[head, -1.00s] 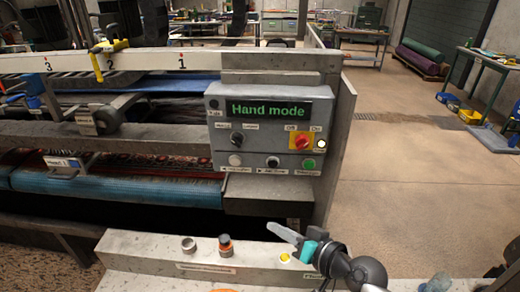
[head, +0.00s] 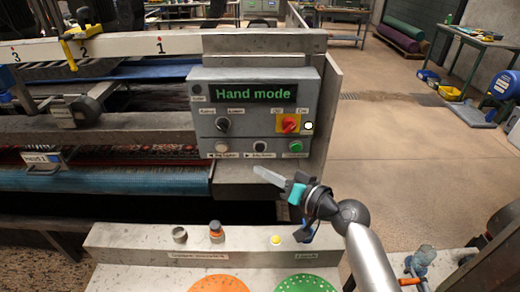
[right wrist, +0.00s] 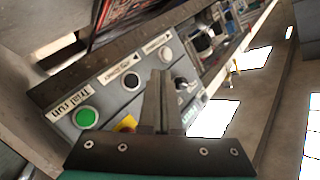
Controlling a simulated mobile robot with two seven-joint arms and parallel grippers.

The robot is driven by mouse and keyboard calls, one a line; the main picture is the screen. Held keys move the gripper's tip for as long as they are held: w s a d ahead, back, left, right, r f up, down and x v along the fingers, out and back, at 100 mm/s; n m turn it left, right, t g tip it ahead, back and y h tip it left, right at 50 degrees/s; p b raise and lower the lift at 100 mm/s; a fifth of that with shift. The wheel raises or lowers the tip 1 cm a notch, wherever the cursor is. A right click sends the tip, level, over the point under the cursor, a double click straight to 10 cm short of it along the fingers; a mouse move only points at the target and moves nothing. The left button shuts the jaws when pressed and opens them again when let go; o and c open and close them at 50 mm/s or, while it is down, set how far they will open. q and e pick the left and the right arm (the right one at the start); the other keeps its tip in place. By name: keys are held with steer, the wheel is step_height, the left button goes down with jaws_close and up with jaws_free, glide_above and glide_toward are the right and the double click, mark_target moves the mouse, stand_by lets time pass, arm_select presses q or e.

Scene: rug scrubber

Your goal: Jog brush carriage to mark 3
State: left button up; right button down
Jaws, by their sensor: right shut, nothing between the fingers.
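The grey control box (head: 252,115) shows "Hand mode" on its lit display (head: 252,94). Its bottom row has a white jog button (head: 220,148), a black jog button (head: 260,148) and a green button (head: 296,147); the wrist view labels the green button (right wrist: 87,118) "Trial run". A white rail (head: 120,47) carries marks 3, 2 and 1 from left to right. A yellow pointer-like part (head: 68,48) sits just left of mark 2. My right gripper (head: 258,172) is shut and empty, just below the box in the picture. Its closed fingers (right wrist: 157,95) show in the wrist view. My left gripper is out of view.
A selector knob (head: 223,125) and a red switch on yellow (head: 288,123) are on the box. A front ledge (head: 120,240) bears an orange-collared knob (head: 216,232) and a yellow button (head: 276,240). A patterned rug (head: 140,158) lies in the machine. The floor at right is mostly open.

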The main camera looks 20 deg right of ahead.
mark_target(260, 148)
steer(key=w, duration=0.1)
steer(key=w+d+b, duration=0.1)
steer(key=w, duration=0.3)
steer(key=shift+w+d+b, duration=0.2)
steer(key=shift+d+b, duration=0.05)
steer(key=shift+b, duration=0.15)
stand_by(1.5)
steer(key=shift+w, duration=0.15)
steer(key=shift+w+d+b, duration=0.1)
steer(key=shift+w+b, duration=0.15)
steer(key=shift+b, duration=0.05)
